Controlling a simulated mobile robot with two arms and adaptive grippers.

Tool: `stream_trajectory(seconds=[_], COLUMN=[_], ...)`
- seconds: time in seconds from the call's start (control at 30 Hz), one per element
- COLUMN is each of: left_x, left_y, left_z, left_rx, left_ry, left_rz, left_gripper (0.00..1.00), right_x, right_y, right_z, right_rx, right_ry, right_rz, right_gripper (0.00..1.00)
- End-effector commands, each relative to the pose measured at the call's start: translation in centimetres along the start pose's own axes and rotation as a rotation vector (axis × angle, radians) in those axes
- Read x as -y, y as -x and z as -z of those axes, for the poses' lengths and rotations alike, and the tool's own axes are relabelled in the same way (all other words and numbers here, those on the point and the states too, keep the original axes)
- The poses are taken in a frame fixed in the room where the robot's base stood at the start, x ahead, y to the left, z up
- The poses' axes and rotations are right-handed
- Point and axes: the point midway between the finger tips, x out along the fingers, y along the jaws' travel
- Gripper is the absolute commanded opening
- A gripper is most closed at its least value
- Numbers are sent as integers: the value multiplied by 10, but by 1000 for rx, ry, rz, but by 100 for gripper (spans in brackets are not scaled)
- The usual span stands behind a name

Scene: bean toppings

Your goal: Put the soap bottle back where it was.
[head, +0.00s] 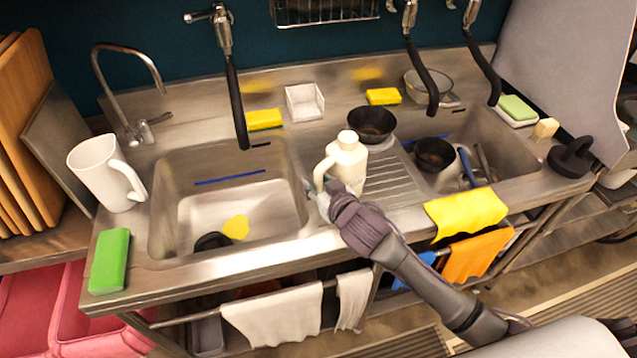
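The soap bottle (348,163) is a cream jug with a round white cap and a side handle. It is upright at the left end of the ribbed drainboard (391,181), between the two sinks. I cannot tell whether its base rests on the steel or is slightly lifted. My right gripper (316,194) is at the lower left of the bottle, beside its handle, over the right rim of the left sink. The fingers are small and partly hidden, so I cannot tell whether they grip the handle. My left gripper is not in view.
The left sink (170,215) holds a yellow piece (236,227) and a dark object. A white pitcher (100,172) and green sponge (110,260) stand left. Dark bowls (371,124) and the right sink lie right. Black spray hoses (238,105) hang above. A yellow cloth (466,212) drapes the front edge.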

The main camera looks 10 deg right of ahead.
Motion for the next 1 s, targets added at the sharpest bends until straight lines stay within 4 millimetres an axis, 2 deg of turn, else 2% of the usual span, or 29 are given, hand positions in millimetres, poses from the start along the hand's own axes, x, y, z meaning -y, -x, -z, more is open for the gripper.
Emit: stream_trajectory(seconds=[0.3,0.43,0.57,0.8,1.0], left_x=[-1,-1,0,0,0], left_y=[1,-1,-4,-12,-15], left_z=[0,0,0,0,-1], left_rx=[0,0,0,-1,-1], left_ry=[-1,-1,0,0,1], left_rz=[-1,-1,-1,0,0], left_gripper=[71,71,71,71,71], right_x=[0,0,0,0,0], right_y=[1,10,32,83,112], right_z=[2,2,1,1,2], right_rx=[-1,-1,-1,-2,0], right_ry=[1,0,1,0,0], right_rz=[0,1,2,1,0], right_gripper=[46,46,46,46,46])
